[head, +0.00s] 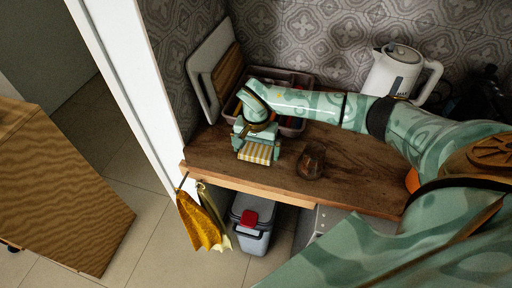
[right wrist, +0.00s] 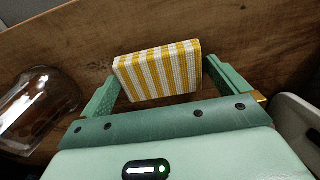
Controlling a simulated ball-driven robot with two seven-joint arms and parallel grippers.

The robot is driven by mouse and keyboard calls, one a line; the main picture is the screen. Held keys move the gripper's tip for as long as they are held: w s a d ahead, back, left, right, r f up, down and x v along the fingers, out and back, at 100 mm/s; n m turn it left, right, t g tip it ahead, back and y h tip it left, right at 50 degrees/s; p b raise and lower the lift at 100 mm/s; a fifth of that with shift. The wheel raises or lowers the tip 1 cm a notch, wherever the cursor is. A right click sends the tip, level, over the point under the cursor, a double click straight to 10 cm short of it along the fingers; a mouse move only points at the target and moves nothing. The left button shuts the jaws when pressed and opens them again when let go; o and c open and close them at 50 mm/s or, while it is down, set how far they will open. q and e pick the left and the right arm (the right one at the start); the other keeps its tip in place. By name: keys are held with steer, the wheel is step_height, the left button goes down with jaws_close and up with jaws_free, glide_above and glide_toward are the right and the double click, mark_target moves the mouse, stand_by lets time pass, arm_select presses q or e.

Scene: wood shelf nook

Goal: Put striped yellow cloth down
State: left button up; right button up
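The striped yellow cloth (head: 257,152) is a folded yellow-and-white block near the front edge of the wooden shelf. My right gripper (head: 257,138) is above the shelf with the cloth at its fingertips. In the right wrist view the cloth (right wrist: 160,72) spans the space between the two green fingers (right wrist: 162,80), its side edges meeting both fingertips. The gripper looks shut on it. Whether the cloth touches the shelf wood is hard to tell. My left gripper is not in view.
A brown glass (head: 311,160) stands right of the cloth; it also shows in the right wrist view (right wrist: 38,108). A bin (head: 291,124) and boards (head: 213,70) are behind. A white kettle (head: 398,73) stands back right. Yellow cloths (head: 198,222) hang below the bare shelf edge (head: 225,180).

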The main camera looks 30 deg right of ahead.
mark_target(256, 150)
step_height(256, 150, up, 12)
steer(key=p, duration=0.2)
steer(key=shift+r, duration=0.15)
stand_by(0.4)
